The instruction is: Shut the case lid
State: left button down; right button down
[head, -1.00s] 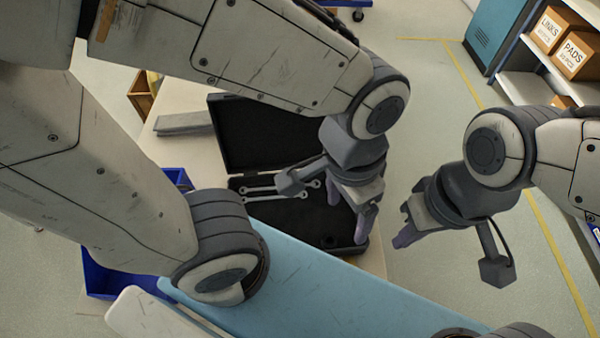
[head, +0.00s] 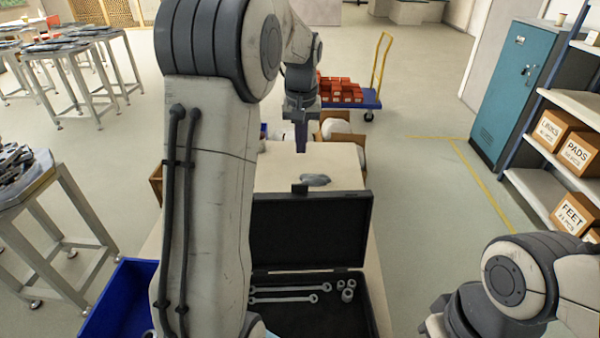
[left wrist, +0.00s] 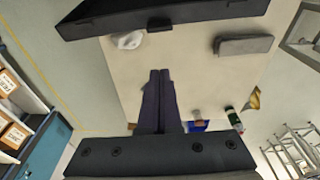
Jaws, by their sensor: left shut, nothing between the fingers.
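The black case stands open on a beige table (head: 345,165), its lid (head: 310,230) raised at the back of its base (head: 372,310). Wrenches (head: 290,299) and several sockets (head: 347,289) lie in the base; my left arm hides its left side. My left gripper (head: 301,138) is shut and empty, beyond the raised lid and above the table's far part. In the left wrist view its closed fingers (left wrist: 158,100) point toward the lid (left wrist: 160,18), apart from it. My right gripper (head: 440,325) shows only partly at the bottom right, away from the case.
A grey crumpled item (head: 315,180) lies on the table behind the lid. A grey block (left wrist: 243,45) lies on it in the left wrist view. A blue bin (head: 118,300) stands left. A cart with red parts (head: 340,90) and a shelf with boxes (head: 558,133) stand farther off.

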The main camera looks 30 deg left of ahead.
pick_arm(q)
notch_tip(320, 180, down, 10)
jog(key=w+a+p, duration=0.2)
jog(key=p, duration=0.1)
jog(key=shift+s+d+r+p, duration=0.15)
jog(key=shift+s+d+p, duration=0.15)
jog(key=shift+s, duration=0.35)
jog(key=shift+s+d+r+p, duration=0.2)
jog(key=shift+s+d, duration=0.1)
jog(key=shift+s, duration=0.3)
jog(key=shift+s+d+r+p, duration=0.1)
jog(key=shift+s+d+p, duration=0.2)
jog(key=shift+s, duration=0.35)
